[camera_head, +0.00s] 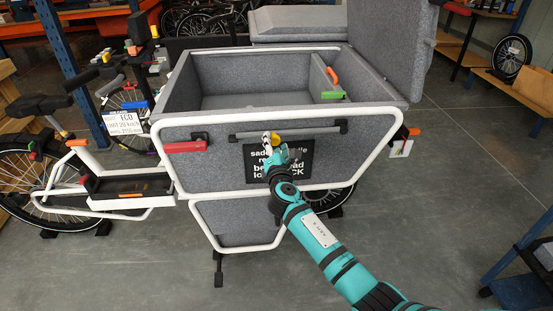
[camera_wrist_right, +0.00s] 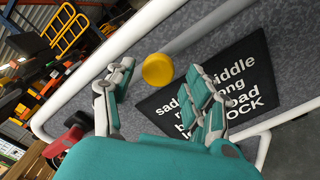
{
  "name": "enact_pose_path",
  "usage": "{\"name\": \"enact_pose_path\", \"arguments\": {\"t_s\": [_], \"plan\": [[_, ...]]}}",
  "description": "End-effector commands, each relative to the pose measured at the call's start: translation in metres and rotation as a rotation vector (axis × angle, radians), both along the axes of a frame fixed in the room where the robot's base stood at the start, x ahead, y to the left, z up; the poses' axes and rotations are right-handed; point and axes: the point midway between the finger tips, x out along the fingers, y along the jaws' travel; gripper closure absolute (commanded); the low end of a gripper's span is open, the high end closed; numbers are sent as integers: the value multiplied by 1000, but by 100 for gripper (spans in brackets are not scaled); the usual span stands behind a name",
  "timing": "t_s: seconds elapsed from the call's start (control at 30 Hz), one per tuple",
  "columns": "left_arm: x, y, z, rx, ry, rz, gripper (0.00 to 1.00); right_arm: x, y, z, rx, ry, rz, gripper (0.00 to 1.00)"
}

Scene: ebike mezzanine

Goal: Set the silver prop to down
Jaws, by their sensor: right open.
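A grey-silver bar (camera_head: 312,130), which looks like the silver prop, lies nearly level across the upper front panel of the grey cargo box (camera_head: 222,176). Its right end is at a dark mount. In the right wrist view a silver rod (camera_wrist_right: 188,42) ends in a round yellow cap (camera_wrist_right: 157,69), just beyond my fingertips. My right gripper (camera_head: 278,150) is in front of the panel, close below the bar, and hides part of it. In the wrist view its fingers (camera_wrist_right: 160,98) are apart with nothing between them. My left gripper is out of view.
A black sign (camera_head: 300,170) is on the panel behind my gripper. A red handle (camera_head: 186,147) is at the panel's left, and a white tube frame (camera_head: 390,152) edges it. The bike frame (camera_head: 100,185) is at left. Grey floor (camera_head: 425,210) is clear at right.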

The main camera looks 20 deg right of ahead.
Motion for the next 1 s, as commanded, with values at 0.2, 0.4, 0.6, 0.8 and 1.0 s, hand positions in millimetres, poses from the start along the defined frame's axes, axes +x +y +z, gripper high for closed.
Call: {"name": "enact_pose_path", "arguments": {"t_s": [0.2,0.4,0.6,0.8,1.0], "plan": [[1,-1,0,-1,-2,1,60,-46,12,-2,1,3,4,46],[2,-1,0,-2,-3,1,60,-83,20,-2,1,5,1,46],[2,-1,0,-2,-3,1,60,-100,25,-2,-1,5,1,46],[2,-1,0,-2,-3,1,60,-103,25,-2,-1,5,1,46],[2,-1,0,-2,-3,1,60,-102,25,-2,-1,5,1,46]]}}
